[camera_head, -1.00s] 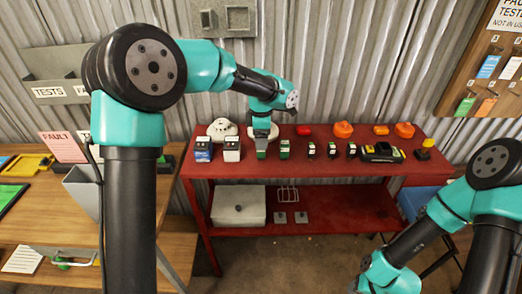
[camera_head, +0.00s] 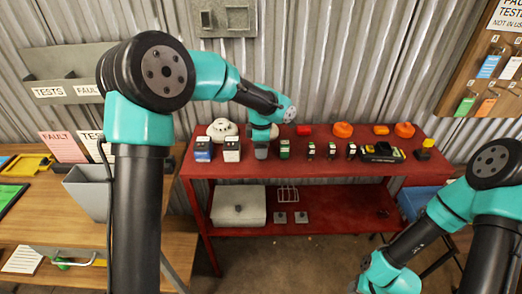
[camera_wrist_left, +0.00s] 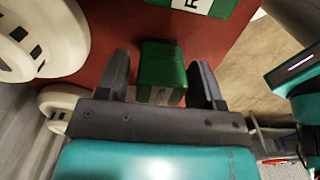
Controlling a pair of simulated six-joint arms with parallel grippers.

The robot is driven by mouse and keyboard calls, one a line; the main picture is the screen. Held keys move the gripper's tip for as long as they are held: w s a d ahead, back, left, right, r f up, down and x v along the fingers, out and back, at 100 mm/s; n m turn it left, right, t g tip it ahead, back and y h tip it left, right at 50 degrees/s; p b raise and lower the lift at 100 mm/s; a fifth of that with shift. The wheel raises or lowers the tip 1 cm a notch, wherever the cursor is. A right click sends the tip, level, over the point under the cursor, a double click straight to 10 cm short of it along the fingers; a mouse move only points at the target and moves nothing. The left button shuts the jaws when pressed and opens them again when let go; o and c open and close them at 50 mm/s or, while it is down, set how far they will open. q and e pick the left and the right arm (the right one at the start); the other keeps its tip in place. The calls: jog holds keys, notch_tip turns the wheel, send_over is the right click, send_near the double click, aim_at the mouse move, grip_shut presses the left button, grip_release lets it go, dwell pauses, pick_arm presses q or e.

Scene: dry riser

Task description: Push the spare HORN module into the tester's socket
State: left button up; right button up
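My left gripper (camera_head: 262,153) is low over the red bench, pointing down. In the left wrist view its fingers (camera_wrist_left: 160,85) are apart, one on each side of a green block (camera_wrist_left: 162,68), with a narrow gap showing. In the head view this block is hidden behind the gripper. Another green module (camera_head: 284,149) stands just to its right; a green block with a white label (camera_wrist_left: 200,5) shows at the top of the wrist view. I cannot read which module is HORN. A yellow-and-black device (camera_head: 381,152) lies farther right; I cannot tell whether it is the tester. My right gripper is out of view.
A blue-and-white box (camera_head: 203,150) and a dark-topped white box (camera_head: 232,150) stand left of the gripper. A white round detector (camera_head: 222,129) is behind them. Small black-and-white modules (camera_head: 311,150) and red and orange domes (camera_head: 343,130) stand to the right.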

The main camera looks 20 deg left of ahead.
pick_arm(q)
jog(key=c, duration=0.8)
jog(key=shift+o, duration=0.2)
jog(key=shift+r, duration=0.15)
jog(key=shift+r, duration=1.3)
jog(key=s+d+r, duration=0.1)
jog(key=s+d, duration=0.1)
jog(key=s, duration=0.5)
jog(key=s+d+r, duration=0.1)
jog(key=s+d, duration=0.1)
jog(key=s, duration=0.6)
jog(key=shift+s+d, duration=0.2)
jog(key=shift+s, duration=0.05)
jog(key=shift+r, duration=0.1)
